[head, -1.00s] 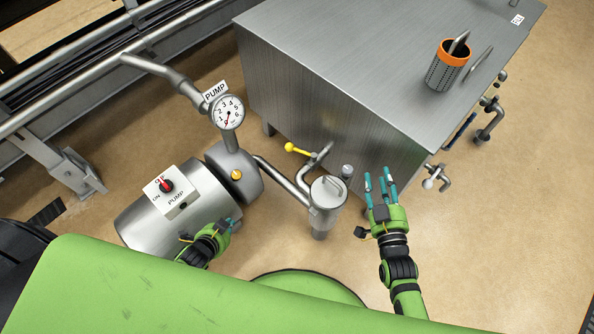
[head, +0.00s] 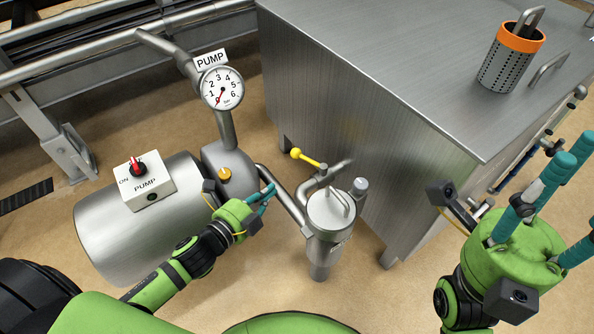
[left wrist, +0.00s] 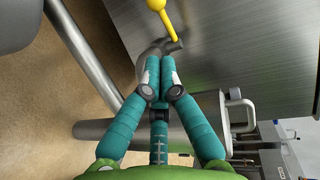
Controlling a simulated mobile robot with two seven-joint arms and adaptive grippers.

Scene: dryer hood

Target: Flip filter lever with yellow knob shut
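The yellow-knobbed lever (head: 307,159) sits on the pipe behind the filter, its knob pointing up-left toward the pressure gauge. The lever also shows at the top of the left wrist view (left wrist: 160,15). The steel filter (head: 328,215) stands upright with a handled lid. My left gripper (head: 269,191) is by the pump's right end, left of the filter and short of the knob. Its teal fingertips are drawn together with nothing visible between them, and the knob lies apart beyond them. My right gripper (head: 545,190) is open and empty at the right, its fingers spread.
The pump (head: 140,225) with its red switch (head: 137,167) lies left of my left gripper. The gauge (head: 222,88) rises above it. A large steel tank (head: 370,75) stands behind the filter, with an orange-rimmed basket (head: 511,58) on top. Bare floor shows below the filter.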

